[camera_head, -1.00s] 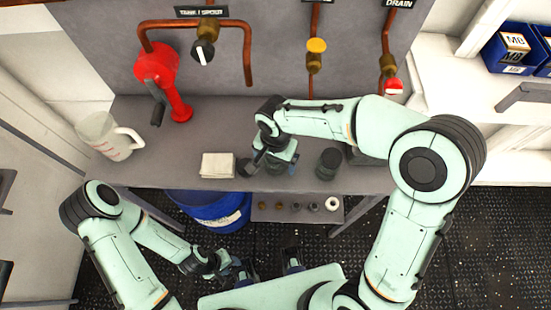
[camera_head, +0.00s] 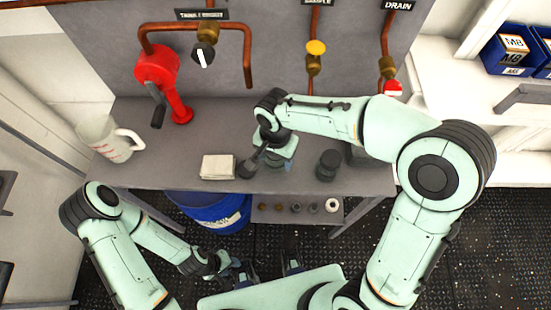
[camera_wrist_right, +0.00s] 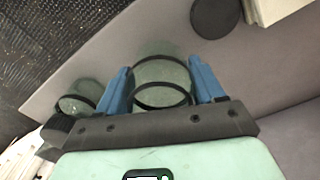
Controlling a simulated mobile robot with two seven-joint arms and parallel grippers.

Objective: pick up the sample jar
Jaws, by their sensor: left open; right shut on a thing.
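My right gripper (camera_wrist_right: 163,82) has its two blue fingers on either side of a clear greenish glass jar with a dark rim (camera_wrist_right: 162,72), and is shut on it. In the head view the right gripper (camera_head: 278,162) is over the middle of the bench, where the wrist mostly hides the jar. A second, similar jar (camera_wrist_right: 78,103) stands apart beside the gripper; it shows as a dark jar in the head view (camera_head: 328,165). My left gripper (camera_head: 236,274) is open, low in front of the bench and away from the jars.
A flat black disc (camera_wrist_right: 213,17) lies near a pale block (camera_head: 217,167) on the grey bench (camera_head: 180,172). A measuring jug (camera_head: 108,140) and red pump (camera_head: 157,75) stand at the left. Pipes with valves (camera_head: 315,60) run behind. A blue drum (camera_head: 210,212) stands below.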

